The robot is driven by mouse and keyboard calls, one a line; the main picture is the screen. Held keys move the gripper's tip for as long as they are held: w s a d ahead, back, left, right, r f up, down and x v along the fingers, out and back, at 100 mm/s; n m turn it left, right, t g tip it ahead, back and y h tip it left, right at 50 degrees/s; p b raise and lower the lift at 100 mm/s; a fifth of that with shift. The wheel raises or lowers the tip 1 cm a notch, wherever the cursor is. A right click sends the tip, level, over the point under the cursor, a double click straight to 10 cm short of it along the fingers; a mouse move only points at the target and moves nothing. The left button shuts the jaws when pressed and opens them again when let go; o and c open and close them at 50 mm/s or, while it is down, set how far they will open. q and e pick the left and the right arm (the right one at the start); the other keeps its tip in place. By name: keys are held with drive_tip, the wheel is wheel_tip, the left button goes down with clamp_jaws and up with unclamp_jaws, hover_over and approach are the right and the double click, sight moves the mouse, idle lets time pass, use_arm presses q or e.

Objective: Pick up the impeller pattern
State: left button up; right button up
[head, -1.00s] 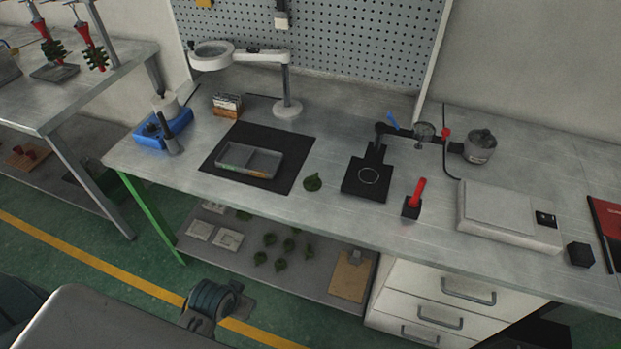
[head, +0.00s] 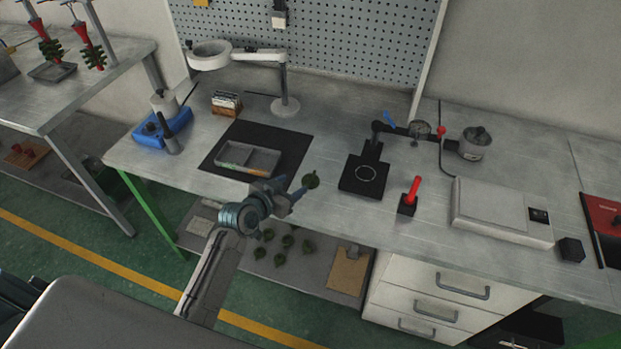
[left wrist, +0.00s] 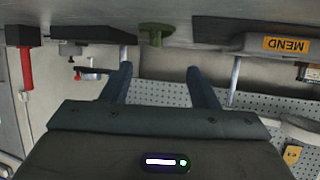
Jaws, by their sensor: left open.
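The green impeller pattern (head: 311,180) sits on the grey bench, between the black mat and the black plate. In the left wrist view the impeller pattern (left wrist: 156,32) appears upside down, beyond and between the two fingers. My left gripper (head: 291,193) is open and empty, just left of the pattern and close to the bench's front edge. Its fingers also show in the left wrist view (left wrist: 161,85), with a gap between them. The pattern is apart from the fingers as far as I can tell. My right gripper is not in view.
A grey tray (head: 233,161) lies on the black mat (head: 215,158) at left. A black plate (head: 349,180) and a red-handled tool (head: 412,190) stand to the right. More green patterns (head: 282,243) lie on the lower shelf (head: 318,262). A magnifier lamp (head: 285,103) stands behind.

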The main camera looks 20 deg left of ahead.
sight(309, 178)
use_arm(q)
drive_tip(key=x, duration=0.3)
drive_tip(key=shift+w+d+f+p, duration=0.2)
drive_tip(key=shift+w+d+p, duration=0.2)
drive_tip(key=shift+p, duration=0.2)
drive_tip(key=p+x, duration=0.1)
drive_tip(key=x, duration=0.2)
drive_tip(key=shift+d+f, duration=0.15)
drive_tip(key=shift+f, duration=0.05)
drive_tip(key=shift+w+d+f, duration=0.1)
drive_tip(key=shift+w+f, duration=0.15)
drive_tip(key=shift+w, duration=0.15)
drive_tip(key=shift+s, duration=0.15)
clamp_jaws()
